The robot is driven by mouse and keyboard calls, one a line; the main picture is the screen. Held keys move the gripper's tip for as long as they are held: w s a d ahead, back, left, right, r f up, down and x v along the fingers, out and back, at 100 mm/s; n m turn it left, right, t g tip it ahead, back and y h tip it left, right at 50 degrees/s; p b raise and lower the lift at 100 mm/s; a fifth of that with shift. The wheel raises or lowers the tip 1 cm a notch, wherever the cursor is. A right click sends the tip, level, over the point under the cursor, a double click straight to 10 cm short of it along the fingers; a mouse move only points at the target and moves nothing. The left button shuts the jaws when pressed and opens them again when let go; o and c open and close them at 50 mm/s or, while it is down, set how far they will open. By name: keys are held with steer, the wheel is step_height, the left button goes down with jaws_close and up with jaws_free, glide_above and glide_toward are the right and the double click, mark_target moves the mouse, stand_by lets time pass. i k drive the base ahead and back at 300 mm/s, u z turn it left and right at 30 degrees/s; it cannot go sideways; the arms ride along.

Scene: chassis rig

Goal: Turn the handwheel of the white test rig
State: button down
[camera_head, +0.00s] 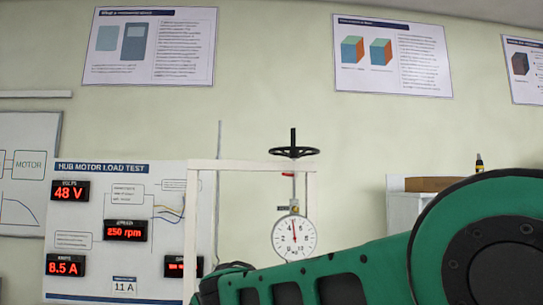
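The black handwheel (294,151) sits level on top of the white test rig (230,164), with a dark upright stem through its middle. Below it, a red pointer and a round white dial gauge (295,238) hang inside the frame. The gauge needle points nearly straight up. My green arm crosses the lower right in front of the rig and hides its lower part. My gripper does not show, and nothing is seen touching the handwheel.
A panel titled "HUB MOTOR LOAD TEST" (110,210) with red readouts stands left of the rig. A white cabinet (397,197) stands behind my arm at right, with a small dark bottle (479,163) above it. Posters hang on the wall. The space around the handwheel looks clear.

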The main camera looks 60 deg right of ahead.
mark_target(294, 154)
steer(key=u, duration=0.2)
steer(key=k, duration=1.45)
steer(key=z, duration=0.55)
steer(key=i, duration=1)
steer(key=u, duration=0.05)
